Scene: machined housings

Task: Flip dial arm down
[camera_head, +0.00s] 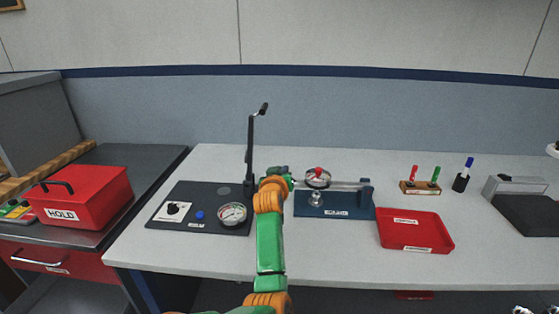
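A blue fixture (335,205) stands on the bench at the middle. A round dial (318,177) with a red mark or cap sits at its left end, and a silver horizontal bar (347,185) runs from it to the blue post at the right. A small silver knob (316,198) is below the dial. My green and orange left arm reaches up from the bottom, and its gripper (280,172) is just left of the dial. The fingers are small and partly hidden by my wrist, so contact and opening are unclear. My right gripper is not recognisable in view.
A dark panel (180,220) with a knob, blue button and gauge (232,214) lies left of my arm. A tall black crank-shaped arm (250,150) stands behind it. A red tray (415,245), pen holders and a grey device (525,205) are right. A red HOLD box (85,200) is far left.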

